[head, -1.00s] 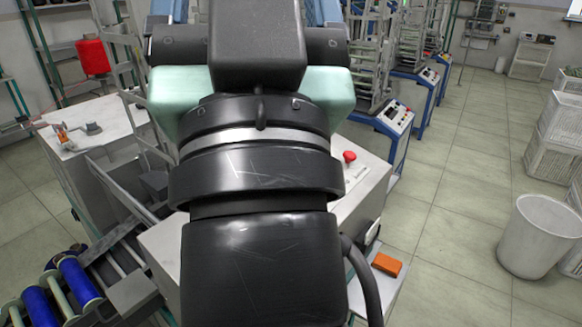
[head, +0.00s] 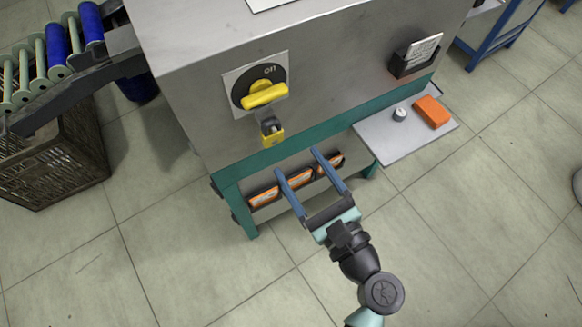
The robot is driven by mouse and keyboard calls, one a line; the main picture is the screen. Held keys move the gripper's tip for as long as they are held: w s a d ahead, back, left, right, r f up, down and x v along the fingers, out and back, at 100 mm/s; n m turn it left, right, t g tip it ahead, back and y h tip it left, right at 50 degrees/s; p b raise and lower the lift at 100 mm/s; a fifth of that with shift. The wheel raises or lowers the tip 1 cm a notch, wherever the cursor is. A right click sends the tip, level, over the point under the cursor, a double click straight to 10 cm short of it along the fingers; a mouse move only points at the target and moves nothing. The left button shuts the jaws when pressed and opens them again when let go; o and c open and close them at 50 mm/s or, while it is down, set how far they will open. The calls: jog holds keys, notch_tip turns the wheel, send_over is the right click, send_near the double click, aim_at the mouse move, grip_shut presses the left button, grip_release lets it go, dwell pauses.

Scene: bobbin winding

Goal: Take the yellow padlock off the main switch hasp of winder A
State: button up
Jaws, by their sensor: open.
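The main switch (head: 264,93) is a black round dial with a yellow handle on a pale plate on the front of the grey machine cabinet. The word "on" shows on the dial. Just below it, the yellow padlock (head: 273,135) hangs at a small grey hasp; how the shackle passes through is too small to tell. My gripper (head: 298,162), with two long blue-grey fingers, is open and empty. In the picture its fingertips are below and right of the padlock, apart from it.
Orange-fronted boxes (head: 263,196) sit low under the cabinet, behind my fingers. A side shelf (head: 393,146) at right holds an orange block (head: 432,111) and a small grey knob-like item (head: 399,114). A brown crate (head: 62,160) and bobbin rack stand left. The front floor is clear.

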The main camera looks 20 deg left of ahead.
aim_at(275, 138)
jog(key=w+a, duration=0.1)
jog(key=w+a+f+m, duration=0.1)
jog(key=a, duration=0.1)
jog(key=w+a+f+m, duration=0.1)
jog(key=a, duration=0.1)
jog(key=shift+w+b, duration=0.25)
jog(key=shift+b, duration=0.1)
jog(key=shift+x, duration=0.85)
jog(key=shift+f, duration=0.1)
grip_shut()
jog(key=shift+r+p, duration=0.6)
jog(key=shift+p, duration=0.3)
dwell(0.4)
jog(key=shift+s+d, duration=0.1)
